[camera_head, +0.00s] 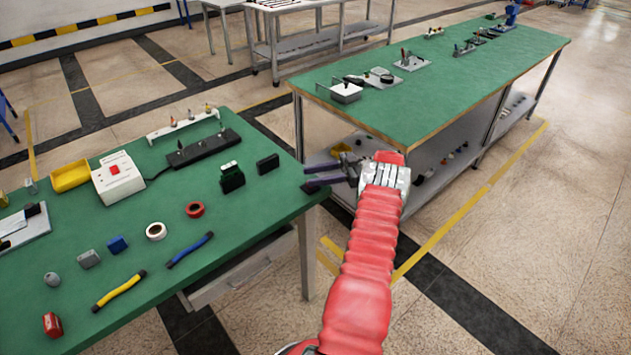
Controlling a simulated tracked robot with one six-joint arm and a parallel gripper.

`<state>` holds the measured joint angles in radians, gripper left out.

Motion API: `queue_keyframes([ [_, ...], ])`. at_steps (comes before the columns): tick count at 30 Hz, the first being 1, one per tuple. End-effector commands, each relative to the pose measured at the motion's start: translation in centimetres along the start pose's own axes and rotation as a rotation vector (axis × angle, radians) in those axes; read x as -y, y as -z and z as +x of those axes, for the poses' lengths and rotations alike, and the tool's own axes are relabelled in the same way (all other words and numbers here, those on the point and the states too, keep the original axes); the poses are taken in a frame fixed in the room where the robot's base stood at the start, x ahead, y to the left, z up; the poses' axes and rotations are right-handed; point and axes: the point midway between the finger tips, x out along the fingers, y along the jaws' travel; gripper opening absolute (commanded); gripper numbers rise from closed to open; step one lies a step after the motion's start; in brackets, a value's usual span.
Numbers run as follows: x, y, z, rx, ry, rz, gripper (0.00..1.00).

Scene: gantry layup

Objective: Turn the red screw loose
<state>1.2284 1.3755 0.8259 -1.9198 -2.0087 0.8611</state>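I cannot pick out a red screw for certain; any screw at this distance is too small to tell. Red items on the left green table (215,262) are a red ring like a tape roll (194,209), a small red object (52,325) at the front left corner, and a red switch on a white box (118,178). My gripper (309,177) is at the end of my red-sleeved arm, beside the right edge of the left table. Its two dark fingers point left with a gap between them. I see nothing held between them.
A black strip (203,149), a rack of small tools (184,122), a yellow bin (70,176), and yellow (118,290) and blue (190,250) handled tools lie on the left table. A second green table (440,85) stands behind right, with a lower shelf. Floor lies between.

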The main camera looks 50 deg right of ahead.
Motion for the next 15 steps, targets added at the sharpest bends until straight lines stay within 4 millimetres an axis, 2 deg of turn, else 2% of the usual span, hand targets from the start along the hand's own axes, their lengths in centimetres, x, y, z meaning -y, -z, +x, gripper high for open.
queue_keyframes([
  [9, 0.0, 4.6, 0.1, 0.003, -0.004, -0.001, 0.37],
  [15, -0.1, 6.7, 0.2, 0.005, -0.008, -0.001, 0.37],
])
